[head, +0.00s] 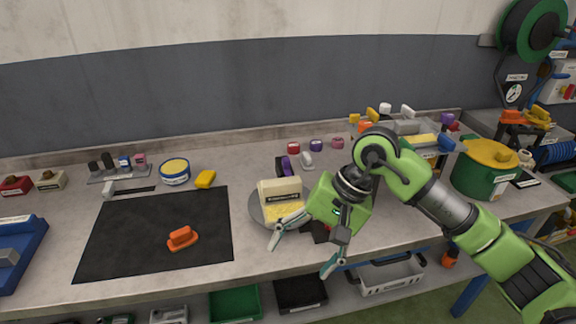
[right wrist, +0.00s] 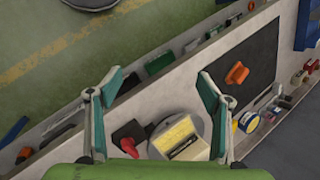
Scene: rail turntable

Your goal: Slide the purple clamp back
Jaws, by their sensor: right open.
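The purple clamp (head: 287,165) stands on the bench just behind the round grey turntable plate (head: 256,217), with a dark part at its left. It is small and its exact position on its base cannot be told. A cream box with yellow contents (head: 281,192) sits on the plate; it also shows in the right wrist view (right wrist: 183,137). My right gripper (head: 301,257) is open and empty, in front of the plate and apart from the clamp; its spread fingers show in the right wrist view (right wrist: 160,78). The clamp is not visible there. My left gripper is not in view.
A grey and white clamp (head: 307,160) stands right beside the purple one. Coloured rolls (head: 316,145) lie behind. A black mat (head: 150,245) with an orange clamp (head: 181,238) is at left. A green pot (head: 482,172) stands at right. A red and black item (right wrist: 128,135) sits beside the plate.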

